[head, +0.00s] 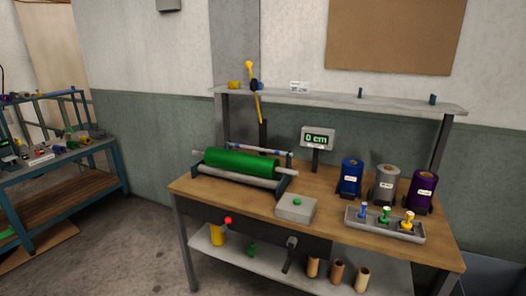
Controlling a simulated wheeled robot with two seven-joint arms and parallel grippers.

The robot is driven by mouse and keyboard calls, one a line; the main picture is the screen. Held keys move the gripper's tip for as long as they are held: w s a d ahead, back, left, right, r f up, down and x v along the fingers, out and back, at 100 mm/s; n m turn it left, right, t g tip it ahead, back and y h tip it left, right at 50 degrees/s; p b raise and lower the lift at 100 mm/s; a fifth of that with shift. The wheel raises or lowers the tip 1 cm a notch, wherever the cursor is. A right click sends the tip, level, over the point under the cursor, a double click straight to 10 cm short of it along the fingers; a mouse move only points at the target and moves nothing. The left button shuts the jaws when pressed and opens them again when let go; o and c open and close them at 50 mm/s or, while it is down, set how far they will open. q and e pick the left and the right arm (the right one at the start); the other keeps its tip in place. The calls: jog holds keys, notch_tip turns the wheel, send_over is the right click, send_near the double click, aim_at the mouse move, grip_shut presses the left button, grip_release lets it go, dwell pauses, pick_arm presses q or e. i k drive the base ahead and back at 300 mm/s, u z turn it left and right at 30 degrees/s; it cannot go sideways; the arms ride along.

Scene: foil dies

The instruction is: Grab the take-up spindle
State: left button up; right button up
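A green roll (241,162) lies on a roller stand on the left part of the workbench, with a pale shaft (198,152) sticking out of its left end. A thin bar with blue parts (262,150) runs behind the roll. A grey roller (236,176) lies in front of it, between dark side plates. No part is labelled as the take-up spindle, and I cannot tell which rod it is. Neither of my grippers is in view.
On the workbench (325,186) are a box with a green button (296,207), a "0 cm" display (317,138), blue (350,177), grey (386,183) and purple (420,190) rolls, and a tray (383,224) of coloured-handled tools. Brown tubes (336,272) stand below. Another bench (62,157) stands left.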

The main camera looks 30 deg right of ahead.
aim_at(232, 145)
jog(key=z, duration=0.85)
jog(key=i, duration=0.85)
jog(key=z, duration=0.85)
